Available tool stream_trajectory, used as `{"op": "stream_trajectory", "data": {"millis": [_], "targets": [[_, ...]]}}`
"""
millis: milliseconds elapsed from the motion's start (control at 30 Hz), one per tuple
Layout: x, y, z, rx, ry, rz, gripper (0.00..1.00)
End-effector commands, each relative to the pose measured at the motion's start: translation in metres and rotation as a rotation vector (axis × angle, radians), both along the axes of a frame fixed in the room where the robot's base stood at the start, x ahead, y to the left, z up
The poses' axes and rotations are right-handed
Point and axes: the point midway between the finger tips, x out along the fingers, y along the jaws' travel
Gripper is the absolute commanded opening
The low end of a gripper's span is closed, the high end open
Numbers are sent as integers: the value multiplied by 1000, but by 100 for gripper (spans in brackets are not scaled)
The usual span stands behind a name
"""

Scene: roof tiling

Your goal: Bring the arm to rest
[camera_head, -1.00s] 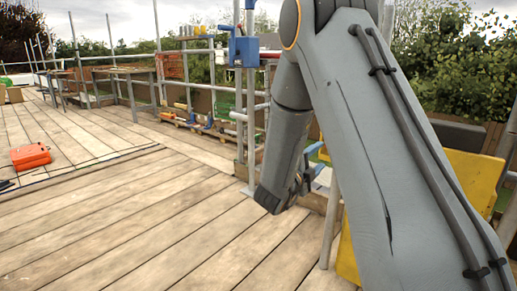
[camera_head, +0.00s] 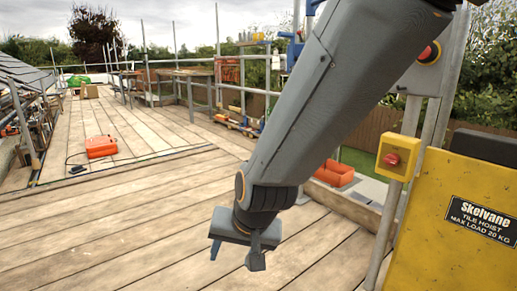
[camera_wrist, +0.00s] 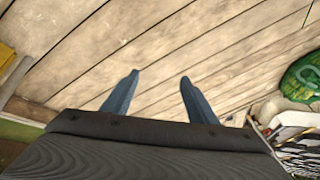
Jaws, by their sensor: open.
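My gripper (camera_head: 236,258) hangs at the end of my grey arm over the wooden deck (camera_head: 130,225) in the head view. One blue finger and part of the gripper body show there. In the wrist view my gripper (camera_wrist: 159,80) has its two blue fingers spread apart, with only bare deck boards (camera_wrist: 150,40) between and beyond them. It is open and holds nothing. How high it is above the boards is hard to tell.
A yellow tile hoist (camera_head: 440,225) with a yellow red-button box (camera_head: 398,157) stands at right. An orange case (camera_head: 101,147) lies on the deck at left. An orange bin (camera_head: 335,173) is behind my arm. Workbenches (camera_head: 195,75) stand farther back. The near deck is clear.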

Motion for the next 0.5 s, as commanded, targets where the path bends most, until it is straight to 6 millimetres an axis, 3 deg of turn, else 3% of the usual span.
{"op": "stream_trajectory", "data": {"millis": [33, 200, 400, 467, 500], "targets": [[-23, 1, 0, -36, 30, 82, 53], [-85, -9, -2, -152, 126, 318, 53], [-142, -31, 1, -273, 218, 546, 53], [-158, -41, 2, -308, 243, 610, 53], [-156, -45, 8, -309, 247, 600, 53]]}}
